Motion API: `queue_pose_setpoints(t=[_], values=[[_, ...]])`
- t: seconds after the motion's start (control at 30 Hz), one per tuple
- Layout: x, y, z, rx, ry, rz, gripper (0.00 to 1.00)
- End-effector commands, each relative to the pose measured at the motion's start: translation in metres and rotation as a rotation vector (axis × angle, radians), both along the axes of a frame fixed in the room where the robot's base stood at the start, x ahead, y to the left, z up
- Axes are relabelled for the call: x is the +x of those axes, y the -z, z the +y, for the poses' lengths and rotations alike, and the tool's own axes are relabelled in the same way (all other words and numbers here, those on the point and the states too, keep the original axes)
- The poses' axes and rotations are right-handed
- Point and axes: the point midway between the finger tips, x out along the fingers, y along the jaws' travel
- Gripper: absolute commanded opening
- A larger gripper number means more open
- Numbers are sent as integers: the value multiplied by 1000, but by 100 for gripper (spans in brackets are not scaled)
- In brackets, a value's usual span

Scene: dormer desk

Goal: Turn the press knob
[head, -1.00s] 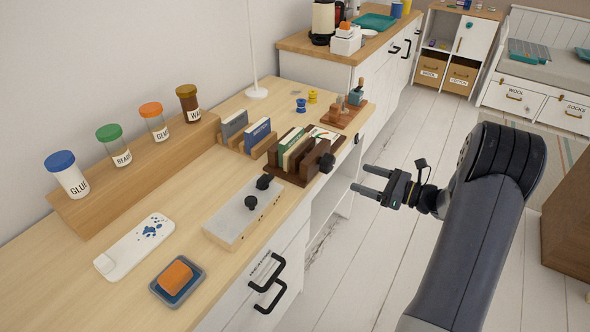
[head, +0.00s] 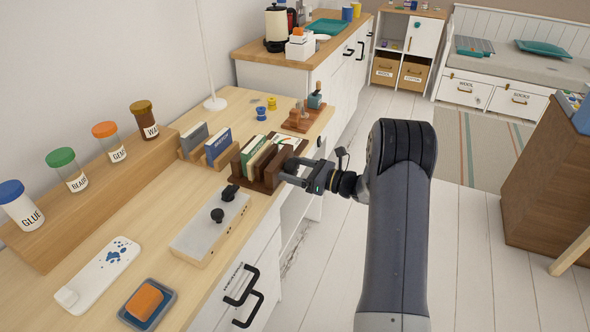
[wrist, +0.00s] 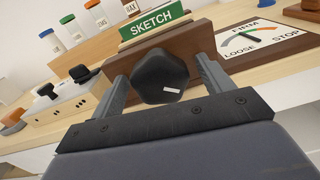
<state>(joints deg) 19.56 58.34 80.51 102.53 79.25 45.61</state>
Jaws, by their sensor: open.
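The press knob (wrist: 160,78) is black and lobed, with a small white mark on its face. In the head view my gripper (head: 287,170) is at the front of the press (head: 262,183) and largely hides the knob. A FIRM, LOOSE, STOP dial (wrist: 255,38) lies right of the knob.
A grey-topped box (head: 205,232) with two black knobs stands nearer on the desk. Card holders (head: 205,148) stand behind the press, and a wooden stand with tools (head: 302,120) lies beyond it. The floor (head: 470,240) right of my arm is clear.

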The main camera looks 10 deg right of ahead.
Motion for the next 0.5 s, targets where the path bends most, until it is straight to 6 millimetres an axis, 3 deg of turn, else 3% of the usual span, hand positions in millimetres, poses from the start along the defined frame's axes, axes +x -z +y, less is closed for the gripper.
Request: queue_pose_setpoints(t=[0.23, 0.5], values=[[0, 0, 0, 0, 0, 0, 75], [0, 0, 0, 0, 0, 0, 53]])
